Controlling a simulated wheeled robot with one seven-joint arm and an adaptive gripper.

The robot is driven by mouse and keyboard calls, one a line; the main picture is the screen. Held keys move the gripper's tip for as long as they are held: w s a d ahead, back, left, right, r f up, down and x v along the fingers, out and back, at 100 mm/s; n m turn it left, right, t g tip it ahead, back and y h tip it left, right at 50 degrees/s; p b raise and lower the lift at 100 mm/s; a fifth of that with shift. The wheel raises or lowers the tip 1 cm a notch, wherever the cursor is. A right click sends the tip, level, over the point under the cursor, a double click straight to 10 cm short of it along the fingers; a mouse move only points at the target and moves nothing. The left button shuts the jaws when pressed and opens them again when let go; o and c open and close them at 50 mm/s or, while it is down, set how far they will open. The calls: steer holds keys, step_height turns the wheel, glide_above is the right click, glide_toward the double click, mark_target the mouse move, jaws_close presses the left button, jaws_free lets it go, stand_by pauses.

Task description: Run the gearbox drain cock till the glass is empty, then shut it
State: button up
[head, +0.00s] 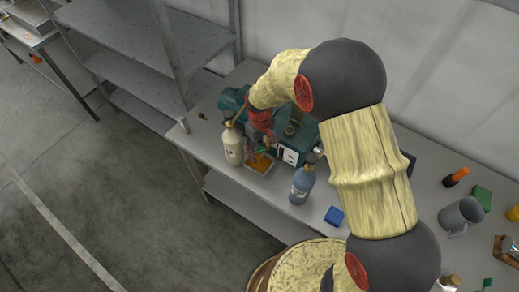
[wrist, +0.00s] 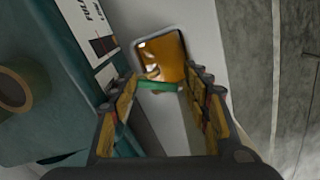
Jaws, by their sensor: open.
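The teal gearbox (head: 307,131) stands on the bench in the head view, partly behind my arm; its side (wrist: 60,100) fills the left of the wrist view. A white plate (wrist: 98,30) on it reads "FULL" and carries a dark strip, perhaps the glass; its level is unclear. The green drain cock handle (wrist: 158,86) lies crosswise between my fingertips. My gripper (wrist: 167,88) is open around it; I cannot tell whether a finger touches it. A tray (head: 262,169) with amber liquid sits below; it also shows in the wrist view (wrist: 136,46).
A cream bottle (head: 233,147) stands left of the tray and a blue bottle (head: 302,185) right of it, both close. A blue block (head: 334,216) and a grey mug (head: 461,216) are farther right. Grey shelving (head: 150,45) stands at the left.

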mark_target(259, 151)
steer(key=r, duration=0.7)
steer(key=shift+w+a+r, duration=0.15)
steer(key=shift+w+r, duration=0.05)
steer(key=shift+w, duration=0.15)
steer(key=shift+s+r, duration=0.2)
steer(key=shift+s, duration=0.1)
steer(key=shift+c, duration=0.3)
